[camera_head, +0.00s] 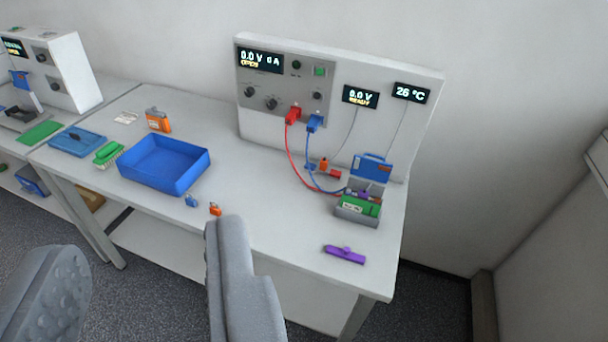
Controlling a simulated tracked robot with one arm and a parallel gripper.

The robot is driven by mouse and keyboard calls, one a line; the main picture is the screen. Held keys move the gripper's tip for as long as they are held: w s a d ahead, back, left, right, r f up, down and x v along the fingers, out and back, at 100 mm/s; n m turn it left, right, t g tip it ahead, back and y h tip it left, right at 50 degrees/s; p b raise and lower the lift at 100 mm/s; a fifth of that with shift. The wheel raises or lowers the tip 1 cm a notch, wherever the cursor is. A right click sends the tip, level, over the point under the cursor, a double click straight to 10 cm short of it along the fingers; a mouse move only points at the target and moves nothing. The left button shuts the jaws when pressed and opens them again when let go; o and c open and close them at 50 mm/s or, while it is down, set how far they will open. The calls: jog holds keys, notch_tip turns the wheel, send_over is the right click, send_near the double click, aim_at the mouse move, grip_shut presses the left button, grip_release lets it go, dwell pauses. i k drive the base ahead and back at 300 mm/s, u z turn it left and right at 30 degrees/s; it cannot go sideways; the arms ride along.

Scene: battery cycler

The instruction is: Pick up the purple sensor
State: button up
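The purple sensor (345,254) is a small purple bar with a raised knob at its middle. It lies flat and alone on the white table (300,240), near the front right corner. My gripper (147,242) shows as two grey fingers set wide apart at the lower left. It is open, and I see nothing between the fingers. The sensor is to the right of both fingers, apart from them. Another small purple piece (363,196) shows at the grey holder, partly hidden by the things around it.
A grey holder (357,216) with a green block stands behind the sensor. Red and blue cables run to it from the cycler panel (280,88). A blue tray (192,178) and small blue and orange clips (215,209) are further left. The table around the sensor is clear.

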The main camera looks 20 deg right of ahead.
aim_at(363, 194)
jog(key=u, duration=0.2)
jog(key=i, duration=1.15)
jog(key=z, duration=0.35)
